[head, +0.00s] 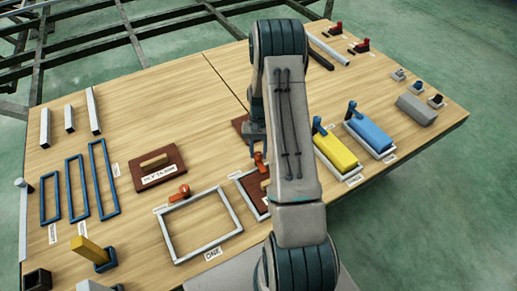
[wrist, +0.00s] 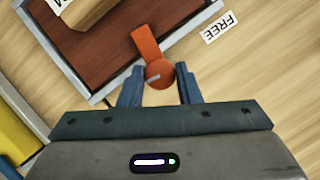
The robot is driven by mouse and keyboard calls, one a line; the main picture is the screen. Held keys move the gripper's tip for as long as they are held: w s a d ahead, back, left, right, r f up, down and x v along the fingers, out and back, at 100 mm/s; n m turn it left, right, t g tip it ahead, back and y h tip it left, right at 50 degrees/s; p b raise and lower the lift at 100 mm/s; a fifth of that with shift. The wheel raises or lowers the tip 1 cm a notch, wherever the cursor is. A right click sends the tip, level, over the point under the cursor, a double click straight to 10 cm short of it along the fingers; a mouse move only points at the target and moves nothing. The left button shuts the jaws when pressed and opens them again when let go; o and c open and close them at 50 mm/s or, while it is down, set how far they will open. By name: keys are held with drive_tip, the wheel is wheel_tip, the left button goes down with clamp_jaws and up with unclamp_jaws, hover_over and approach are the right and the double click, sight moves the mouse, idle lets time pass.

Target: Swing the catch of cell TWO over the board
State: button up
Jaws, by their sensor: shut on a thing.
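The orange catch (wrist: 147,42) shows in the wrist view, its round knob between my gripper's fingers. My gripper (wrist: 160,76) is shut on it. Its flat arm reaches across the grey frame rim (wrist: 185,37) to above the edge of the brown board (wrist: 105,40). In the head view this catch (head: 259,160) is at the far side of the middle cell (head: 244,194), right of the cell marked ONE. My arm hides much of that cell, and its own label cannot be read. My gripper (head: 256,143) shows just beyond the catch.
A FREE label (wrist: 220,27) lies beside the catch. Cell ONE (head: 165,235) is an empty white frame with its own orange catch (head: 179,194). Yellow (head: 337,150) and blue (head: 370,133) blocks stand right of my arm. A brown board (head: 157,167) lies at left.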

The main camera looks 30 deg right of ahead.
drive_tip(key=shift+n+h, duration=0.3)
drive_tip(key=shift+n, duration=0.6)
drive_tip(key=o, duration=1)
drive_tip(key=shift+c, duration=0.2)
drive_tip(key=shift+w+r+p, duration=0.1)
drive_tip(key=shift+r+p, duration=0.05)
drive_tip(key=shift+p, duration=0.15)
drive_tip(key=p+v, duration=0.2)
drive_tip(key=v, duration=1.1)
drive_tip(key=shift+w+r+p, duration=0.25)
drive_tip(key=shift+p, duration=0.1)
